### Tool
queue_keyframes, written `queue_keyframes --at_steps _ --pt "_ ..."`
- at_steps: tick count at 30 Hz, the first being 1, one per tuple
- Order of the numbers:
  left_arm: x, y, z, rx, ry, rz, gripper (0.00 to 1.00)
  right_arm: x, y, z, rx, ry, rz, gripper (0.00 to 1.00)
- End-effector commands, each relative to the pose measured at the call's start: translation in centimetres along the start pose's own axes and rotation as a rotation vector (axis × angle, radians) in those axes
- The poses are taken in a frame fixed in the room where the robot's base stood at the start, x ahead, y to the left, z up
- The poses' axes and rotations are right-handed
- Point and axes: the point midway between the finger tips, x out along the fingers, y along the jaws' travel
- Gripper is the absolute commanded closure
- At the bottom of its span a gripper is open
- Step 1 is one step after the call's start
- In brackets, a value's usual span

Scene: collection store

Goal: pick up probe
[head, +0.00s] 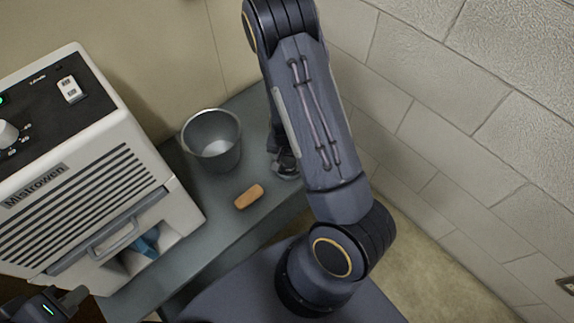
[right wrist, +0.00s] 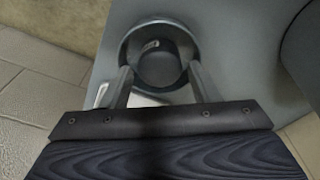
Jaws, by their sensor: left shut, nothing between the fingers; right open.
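I cannot pick out a probe for certain in either view. My right gripper (head: 285,165) is low over the grey bench, right of a grey metal bucket (head: 213,145), and partly hidden behind my right arm. In the right wrist view its two fingers (right wrist: 162,84) are apart, with a dark round vessel (right wrist: 160,68) beyond them. A small pale rectangular mark shows inside that vessel. A white piece (right wrist: 145,101) shows low between the fingers; its shape is mostly hidden. My left gripper (head: 76,297) is at the bottom left corner, shut and empty.
A tan block (head: 248,197) lies on the bench (head: 215,220) in front of the bucket. A white Mistrowen machine (head: 90,185) fills the left, with a blue item (head: 146,243) at its lower opening. A block wall (head: 470,110) bounds the right side.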

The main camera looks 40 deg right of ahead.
Motion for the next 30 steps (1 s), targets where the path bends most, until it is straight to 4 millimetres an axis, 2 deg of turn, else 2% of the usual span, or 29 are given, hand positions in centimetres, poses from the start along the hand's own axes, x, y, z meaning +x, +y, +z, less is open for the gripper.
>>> queue_keyframes --at_steps 1,4,13,14,21,23,30 --pt "0.5 -0.2 0.3 0.000 0.000 0.000 1.00 1.2 0.1 0.0 0.001 -0.002 0.002 0.45" --pt "0.8 -0.4 0.4 0.000 0.000 0.000 1.00 2.4 0.0 0.0 -0.001 -0.001 0.001 0.45" --pt "0.8 -0.4 0.4 0.000 0.000 0.000 1.00 2.8 0.0 0.0 -0.001 -0.001 0.000 0.45" --pt "0.8 -0.4 0.4 0.000 0.000 0.000 1.00 2.8 0.0 0.0 -0.001 -0.001 0.000 0.46" --pt "0.8 -0.4 0.4 0.000 0.000 0.000 1.00 2.8 0.0 0.0 -0.001 -0.001 0.000 0.77" --pt "0.8 -0.4 0.4 0.000 0.000 0.000 1.00 2.8 0.0 0.0 -0.001 -0.001 -0.001 0.83" --pt "0.7 -0.3 0.4 0.000 0.000 0.000 1.00 2.6 -0.1 -0.1 -0.001 0.000 -0.001 0.83"
